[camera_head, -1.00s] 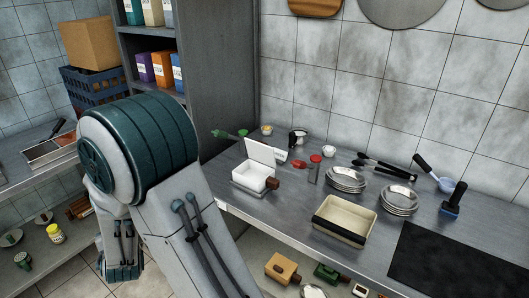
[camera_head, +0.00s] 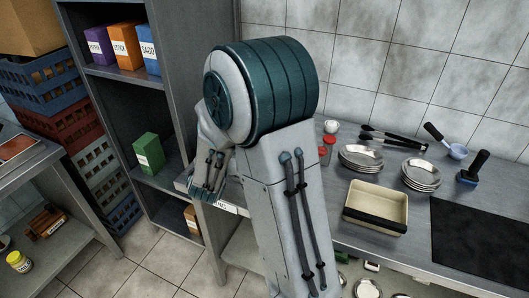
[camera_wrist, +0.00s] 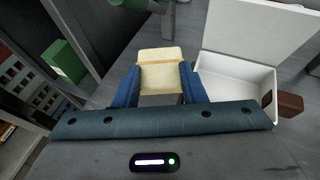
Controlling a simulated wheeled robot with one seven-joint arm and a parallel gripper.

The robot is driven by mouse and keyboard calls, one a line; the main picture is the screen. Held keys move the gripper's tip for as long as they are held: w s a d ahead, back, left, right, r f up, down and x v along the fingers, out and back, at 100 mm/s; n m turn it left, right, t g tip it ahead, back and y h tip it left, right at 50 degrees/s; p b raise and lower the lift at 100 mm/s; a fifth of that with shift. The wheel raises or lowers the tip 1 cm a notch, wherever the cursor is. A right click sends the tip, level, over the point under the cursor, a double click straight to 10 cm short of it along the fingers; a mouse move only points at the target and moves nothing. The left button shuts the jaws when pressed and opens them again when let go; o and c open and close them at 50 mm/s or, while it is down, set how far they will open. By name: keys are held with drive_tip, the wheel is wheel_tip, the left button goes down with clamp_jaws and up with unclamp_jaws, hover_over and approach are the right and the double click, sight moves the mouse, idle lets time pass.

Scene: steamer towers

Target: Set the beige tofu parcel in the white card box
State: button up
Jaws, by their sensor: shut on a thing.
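The beige tofu parcel (camera_wrist: 161,72) is between the blue fingers of my gripper (camera_wrist: 160,84), which is shut on it in the wrist view. The white card box (camera_wrist: 238,84) stands just to the right of the gripper in that view. Its lid (camera_wrist: 262,30) is raised and its inside looks empty. The parcel is beside the box, not over its opening. In the head view my arm hides the box and the parcel.
A brown block (camera_wrist: 289,103) sits at the box's right side. A green carton (camera_head: 149,151) stands on a shelf of the grey rack. A cream tray (camera_head: 376,206) and stacked plates (camera_head: 421,175) stand further right on the counter.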

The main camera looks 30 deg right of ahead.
drive_tip(key=s+d+m+g+h+b, duration=0.1)
drive_tip(key=d+m+h+b, duration=0.1)
drive_tip(key=d, duration=0.3)
drive_tip(key=s+d+f+m+g+h+b, duration=0.1)
drive_tip(key=d+m+g+h+b, duration=0.1)
drive_tip(key=d, duration=0.3)
drive_tip(key=shift+s+d+f+m+g, duration=0.15)
drive_tip(key=shift+s+d+m+g, duration=0.15)
drive_tip(key=shift+m, duration=0.1)
drive_tip(key=shift+a+f, duration=0.1)
drive_tip(key=shift+a, duration=0.05)
wheel_tip(320, 180, down, 4)
drive_tip(key=b, duration=0.5)
drive_tip(key=shift+f, duration=0.2)
drive_tip(key=shift+f+b, duration=0.45)
drive_tip(key=shift+b, duration=0.05)
drive_tip(key=o, duration=1.1)
drive_tip(key=shift+c, duration=0.2)
drive_tip(key=shift+c, duration=1.2)
